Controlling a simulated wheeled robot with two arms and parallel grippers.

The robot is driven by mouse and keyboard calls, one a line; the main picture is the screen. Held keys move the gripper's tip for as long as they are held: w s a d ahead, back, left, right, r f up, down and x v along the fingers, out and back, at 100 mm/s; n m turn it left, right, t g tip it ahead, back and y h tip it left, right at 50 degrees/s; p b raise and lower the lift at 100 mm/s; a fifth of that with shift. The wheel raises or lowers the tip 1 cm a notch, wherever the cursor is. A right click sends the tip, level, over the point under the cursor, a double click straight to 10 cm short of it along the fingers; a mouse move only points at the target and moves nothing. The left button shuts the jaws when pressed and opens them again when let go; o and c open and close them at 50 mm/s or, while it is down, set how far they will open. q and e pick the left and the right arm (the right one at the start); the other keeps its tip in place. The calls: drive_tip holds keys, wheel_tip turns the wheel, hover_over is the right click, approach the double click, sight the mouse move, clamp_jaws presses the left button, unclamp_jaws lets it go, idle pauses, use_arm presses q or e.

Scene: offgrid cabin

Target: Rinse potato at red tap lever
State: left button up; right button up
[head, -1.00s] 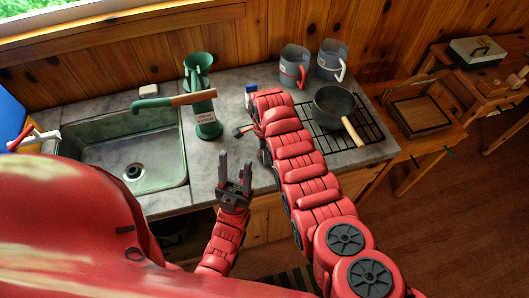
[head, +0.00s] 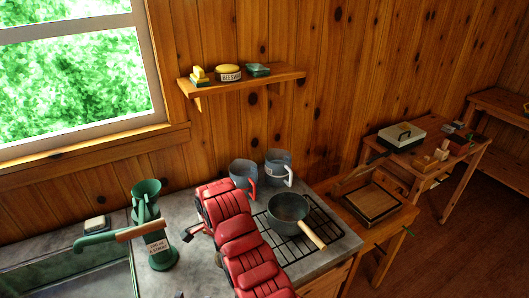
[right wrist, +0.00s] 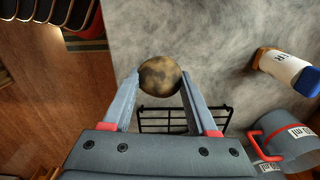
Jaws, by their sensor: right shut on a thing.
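In the right wrist view, a brown, dark-mottled potato (right wrist: 160,74) sits between the fingertips of my right gripper (right wrist: 160,92), which is shut on it above the grey counter (right wrist: 205,30). In the head view my right arm reaches over the counter; the potato is hidden there and only a dark bit of the gripper (head: 192,231) shows. A green tap spout (head: 92,241) with a wooden handle (head: 137,232) and a green body reaches left over the sink (head: 70,277), cut off below. No red tap lever shows now. My left gripper is not clearly visible.
A dark pan (head: 287,207) stands on a black rack (head: 320,225) right of my arm. Two grey mugs (head: 243,174) (head: 279,166) stand behind. A blue-capped bottle (right wrist: 284,68) shows in the right wrist view. A shelf (head: 245,82) hangs above; side tables stand right.

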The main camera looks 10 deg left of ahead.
drive_tip(key=w+d+r+n+b, duration=0.2)
drive_tip(key=w+d+n, duration=0.1)
drive_tip(key=d, duration=0.8)
drive_tip(key=w+d+r+n+b, duration=0.2)
drive_tip(key=d+n, duration=0.3)
drive_tip(key=d, duration=0.6)
drive_tip(key=w+d+r+n+b, duration=0.2)
drive_tip(key=w+d+n+b, duration=0.1)
drive_tip(key=d, duration=0.9)
drive_tip(key=shift+w+n+b, duration=0.4)
drive_tip(key=shift+w+n, duration=0.3)
drive_tip(key=shift+w, duration=0.35)
drive_tip(key=shift+s+a+f, duration=0.1)
drive_tip(key=shift+f, duration=0.1)
